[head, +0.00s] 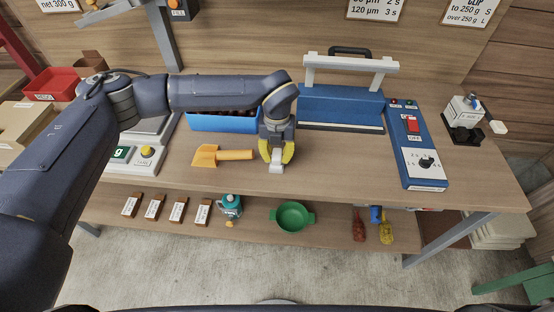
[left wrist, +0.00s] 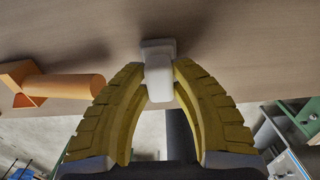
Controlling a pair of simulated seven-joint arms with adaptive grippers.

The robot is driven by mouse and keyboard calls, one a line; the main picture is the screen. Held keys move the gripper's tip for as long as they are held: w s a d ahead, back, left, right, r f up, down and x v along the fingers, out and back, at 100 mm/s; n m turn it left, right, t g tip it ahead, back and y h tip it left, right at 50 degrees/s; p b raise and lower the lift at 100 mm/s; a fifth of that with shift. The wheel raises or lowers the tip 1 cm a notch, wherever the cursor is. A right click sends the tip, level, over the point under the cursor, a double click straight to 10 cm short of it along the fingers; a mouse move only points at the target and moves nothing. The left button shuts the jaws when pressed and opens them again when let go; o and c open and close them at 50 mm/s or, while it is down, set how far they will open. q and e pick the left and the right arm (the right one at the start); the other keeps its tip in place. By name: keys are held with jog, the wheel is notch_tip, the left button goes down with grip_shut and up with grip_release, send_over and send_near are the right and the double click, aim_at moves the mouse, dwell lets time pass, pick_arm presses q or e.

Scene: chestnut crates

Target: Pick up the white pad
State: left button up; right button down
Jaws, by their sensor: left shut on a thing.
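The white pad (head: 276,168) is at the table's front part, between the yellow fingertips of my left gripper (head: 276,159). In the left wrist view the pad (left wrist: 158,52) is a small pale block pinched between the two ridged yellow fingers of the left gripper (left wrist: 160,76). The left gripper is shut on it and points down at the wooden table (head: 340,165). I cannot tell whether the pad touches the tabletop. My right gripper is not in view.
An orange scoop (head: 222,155) lies just left of the gripper. Behind are a blue bin (head: 225,123) and a blue sealing machine (head: 340,106). A blue control box (head: 415,150) stands right. The tabletop between gripper and control box is clear. A green bowl (head: 292,216) sits on the lower shelf.

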aim_at(277, 153)
pick_arm(q)
grip_shut()
notch_tip(277, 153, up, 20)
dwell(0.7)
jog(key=shift+o, duration=1.8)
grip_release()
grip_shut()
